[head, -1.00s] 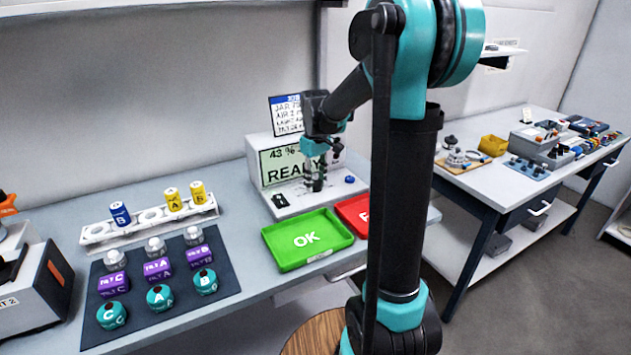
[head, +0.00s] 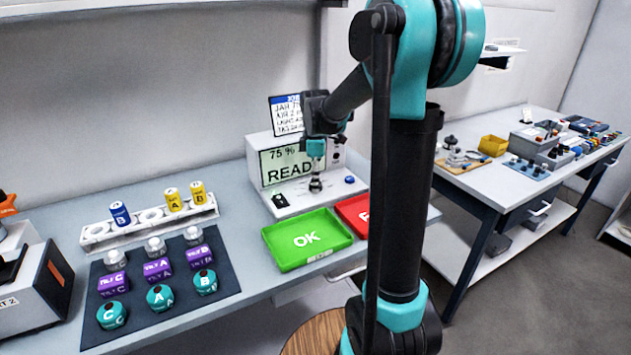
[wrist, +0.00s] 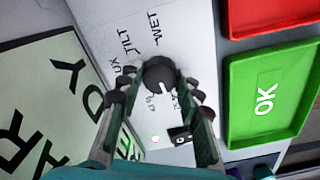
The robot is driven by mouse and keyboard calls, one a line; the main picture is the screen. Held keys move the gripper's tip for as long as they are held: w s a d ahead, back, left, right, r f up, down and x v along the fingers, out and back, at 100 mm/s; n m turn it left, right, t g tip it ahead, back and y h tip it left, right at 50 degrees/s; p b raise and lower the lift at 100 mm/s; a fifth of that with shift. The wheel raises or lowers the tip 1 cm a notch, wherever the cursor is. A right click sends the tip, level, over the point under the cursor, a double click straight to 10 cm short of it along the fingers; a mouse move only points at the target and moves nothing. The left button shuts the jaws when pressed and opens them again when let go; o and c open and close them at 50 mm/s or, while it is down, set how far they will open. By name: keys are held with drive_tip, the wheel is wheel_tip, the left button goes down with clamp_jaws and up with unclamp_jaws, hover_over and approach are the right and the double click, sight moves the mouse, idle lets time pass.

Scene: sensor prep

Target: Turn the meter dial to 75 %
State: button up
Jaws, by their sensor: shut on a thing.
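The meter (head: 298,203) stands on the bench against the wall. Its display (head: 281,170) reads 75 % and READY in the head view. The dial (wrist: 158,74) is a dark round knob with a white pointer line, on the meter's pale base in the wrist view. My gripper (wrist: 156,92) is shut on the dial, with one finger on each side of it. In the head view my gripper (head: 316,184) reaches down over the meter's base and largely hides the dial.
A green OK tray (head: 306,240) and a red tray (head: 354,213) lie right in front of the meter. A blue button (head: 350,179) is on the base's right. A white rack (head: 148,223) with coloured cans and a dark mat (head: 218,262) with several labelled items stand to the left.

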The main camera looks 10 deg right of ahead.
drive_tip(key=shift+n, duration=0.7)
drive_tip(key=o, duration=1.2)
drive_tip(key=shift+c, duration=0.2)
wheel_tip(320, 180, up, 12)
